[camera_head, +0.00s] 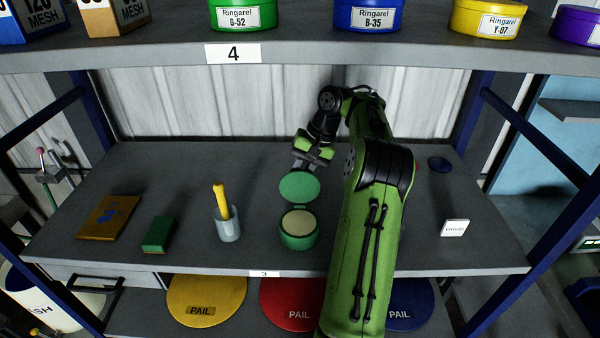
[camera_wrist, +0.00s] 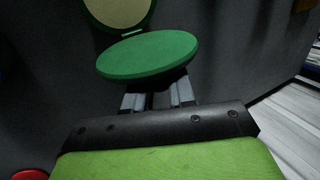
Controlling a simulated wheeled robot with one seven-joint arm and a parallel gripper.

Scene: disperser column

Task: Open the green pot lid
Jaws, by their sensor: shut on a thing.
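The green pot (camera_head: 299,230) stands on the middle shelf, left of my arm, and pale contents fill its open top. Its green lid (camera_head: 299,187) is raised off the opening and tilted up behind it. My gripper (camera_head: 307,165) is at the lid's far side and shut on the lid. In the wrist view the lid (camera_wrist: 147,54) lies right at the gripper fingers (camera_wrist: 158,93), and it covers the fingertips. Part of the pot (camera_wrist: 120,10) shows beyond it with its pale contents. A hinge piece shows between lid and pot.
Left of the pot stand a grey cup (camera_head: 227,225) with a yellow-handled tool, a green block (camera_head: 158,233) and a brown board (camera_head: 108,217). A white label block (camera_head: 454,228) and a dark blue disc (camera_head: 439,164) lie right of my arm. The upper shelf (camera_head: 330,55) hangs above.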

